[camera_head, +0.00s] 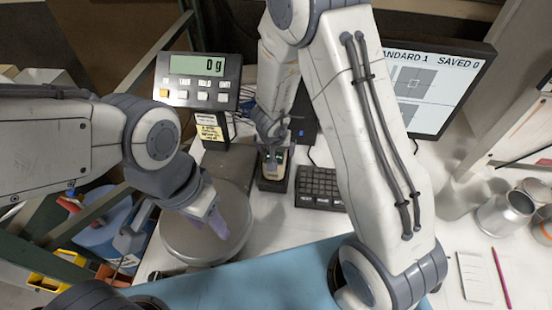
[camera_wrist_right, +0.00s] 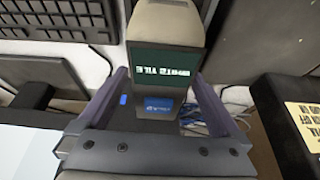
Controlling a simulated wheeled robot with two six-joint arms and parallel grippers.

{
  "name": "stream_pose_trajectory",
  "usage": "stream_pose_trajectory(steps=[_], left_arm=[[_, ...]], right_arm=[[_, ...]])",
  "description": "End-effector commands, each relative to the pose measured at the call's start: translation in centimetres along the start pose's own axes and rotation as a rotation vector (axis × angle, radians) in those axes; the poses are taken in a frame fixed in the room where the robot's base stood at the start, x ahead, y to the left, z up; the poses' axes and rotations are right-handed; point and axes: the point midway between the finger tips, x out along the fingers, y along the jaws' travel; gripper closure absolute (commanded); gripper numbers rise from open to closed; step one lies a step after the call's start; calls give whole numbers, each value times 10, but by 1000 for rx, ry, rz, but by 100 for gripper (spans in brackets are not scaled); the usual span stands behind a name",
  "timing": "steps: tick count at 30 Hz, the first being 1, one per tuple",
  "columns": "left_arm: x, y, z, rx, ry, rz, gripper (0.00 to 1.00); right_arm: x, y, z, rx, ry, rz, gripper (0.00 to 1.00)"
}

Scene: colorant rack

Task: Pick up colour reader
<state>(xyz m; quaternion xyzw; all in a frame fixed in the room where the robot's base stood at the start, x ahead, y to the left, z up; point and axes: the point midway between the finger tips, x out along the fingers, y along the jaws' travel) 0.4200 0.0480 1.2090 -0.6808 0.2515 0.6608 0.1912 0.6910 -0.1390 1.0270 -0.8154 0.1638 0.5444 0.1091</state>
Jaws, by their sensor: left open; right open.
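The colour reader (camera_head: 274,158) stands on a dark base (camera_head: 272,184) on the white table, just left of the keypad. In the right wrist view the colour reader (camera_wrist_right: 165,55) has a beige body and a dark screen with upside-down text reading "WHITE TILE". My right gripper (camera_head: 272,140) is at the reader. In the right wrist view my right gripper (camera_wrist_right: 158,76) is open, one finger on each side of the reader, with no clear grip on it. My left gripper (camera_head: 212,215) is open and empty over the round scale pan (camera_head: 175,235).
A scale display (camera_head: 198,82) reading 0 g stands behind the pan. A black keypad (camera_head: 320,188) is close to the reader's right. A monitor (camera_head: 432,85) is at the back right. A blue mat (camera_head: 250,280) is in front.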

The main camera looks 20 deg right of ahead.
Motion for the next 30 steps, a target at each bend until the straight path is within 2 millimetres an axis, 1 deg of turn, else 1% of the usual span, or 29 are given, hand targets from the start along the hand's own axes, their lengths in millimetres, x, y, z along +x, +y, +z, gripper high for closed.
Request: stream_pose_trajectory(steps=[1, 4, 6, 12, 14, 15, 17, 18, 20, 30], left_arm=[[13, -1, 1, -1, 0, 0, 50], [18, -1, 1, -3, 0, 0, 50], [18, -1, 1, -3, 0, 0, 50], [17, -1, 1, -3, 0, 0, 50], [17, -1, 1, -3, 0, 0, 50], [17, -1, 1, -3, 0, 0, 50], [17, -1, 1, -3, 0, 0, 50], [17, -1, 1, -3, 0, 0, 50], [17, -1, 1, -3, 0, 0, 50], [15, -1, 1, -3, 0, 0, 50]], right_arm=[[16, 1, 4, 1, -1, 1, 0], [27, 1, 2, 1, -1, 1, 0], [31, 1, 2, 2, -1, 1, 0], [29, 1, 1, 1, -1, 0, 0], [29, 0, 1, 1, -1, 0, 23], [29, 0, 1, 1, -1, 0, 38], [29, 0, 1, 1, -1, 0, 61], [29, 0, 1, 1, -1, 0, 76], [29, 0, 1, 0, -1, 0, 99], [27, 0, -1, 1, 2, -1, 100]])
